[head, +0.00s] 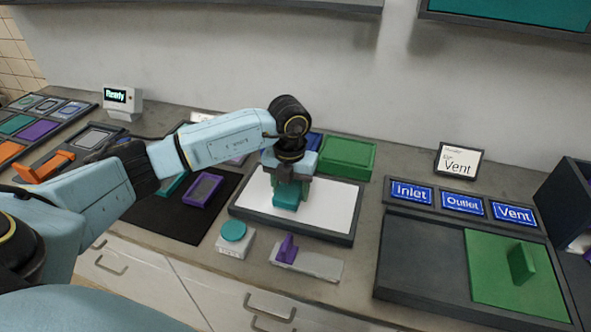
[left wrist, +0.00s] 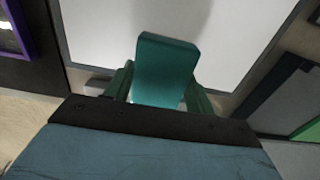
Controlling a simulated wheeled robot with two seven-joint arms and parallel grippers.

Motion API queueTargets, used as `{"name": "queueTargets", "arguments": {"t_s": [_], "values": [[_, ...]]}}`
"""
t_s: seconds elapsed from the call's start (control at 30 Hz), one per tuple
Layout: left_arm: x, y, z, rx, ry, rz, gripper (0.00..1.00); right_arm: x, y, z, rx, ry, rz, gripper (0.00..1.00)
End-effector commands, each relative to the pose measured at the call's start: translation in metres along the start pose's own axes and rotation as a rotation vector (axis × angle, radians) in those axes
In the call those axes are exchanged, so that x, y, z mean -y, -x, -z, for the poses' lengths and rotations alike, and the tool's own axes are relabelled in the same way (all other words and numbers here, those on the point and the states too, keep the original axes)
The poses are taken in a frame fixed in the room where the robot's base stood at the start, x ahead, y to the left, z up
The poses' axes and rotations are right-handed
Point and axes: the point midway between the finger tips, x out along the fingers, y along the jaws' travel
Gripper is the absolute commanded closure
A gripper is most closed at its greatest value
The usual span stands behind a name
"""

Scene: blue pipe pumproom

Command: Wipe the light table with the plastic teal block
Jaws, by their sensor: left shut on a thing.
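The light table (head: 325,207) is a white panel in a dark frame on the counter, in the middle of the head view. Its white surface (left wrist: 240,35) fills the upper part of the left wrist view. My left gripper (head: 289,190) is over the left half of the panel, pointing down. It is shut on the teal block (head: 286,196), which also shows between the fingers in the left wrist view (left wrist: 165,70). The block's lower end is at or just above the panel; I cannot tell if it touches. My right gripper is not in view.
A green tray (head: 346,153) stands behind the light table. A purple-handled slider (head: 287,250) and a teal button (head: 233,231) are in front. A dark mat with a purple frame (head: 203,190) lies left. A dark board with a green panel (head: 510,270) is at right.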

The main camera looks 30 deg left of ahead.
Motion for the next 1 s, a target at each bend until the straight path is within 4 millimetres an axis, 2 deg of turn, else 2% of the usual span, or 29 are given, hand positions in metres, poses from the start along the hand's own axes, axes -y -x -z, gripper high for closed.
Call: {"name": "queueTargets", "arguments": {"t_s": [0.03, 0.43, 1.0], "values": [[0.0, 0.009, -0.001, 0.002, 0.0, 0.0, 0.67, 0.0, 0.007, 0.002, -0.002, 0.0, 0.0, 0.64], [0.0, 0.042, -0.001, 0.002, 0.0, -0.001, 0.67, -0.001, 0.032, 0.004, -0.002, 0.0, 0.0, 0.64], [0.0, 0.044, -0.001, 0.002, 0.0, 0.0, 0.67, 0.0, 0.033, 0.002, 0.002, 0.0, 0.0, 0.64]]}}
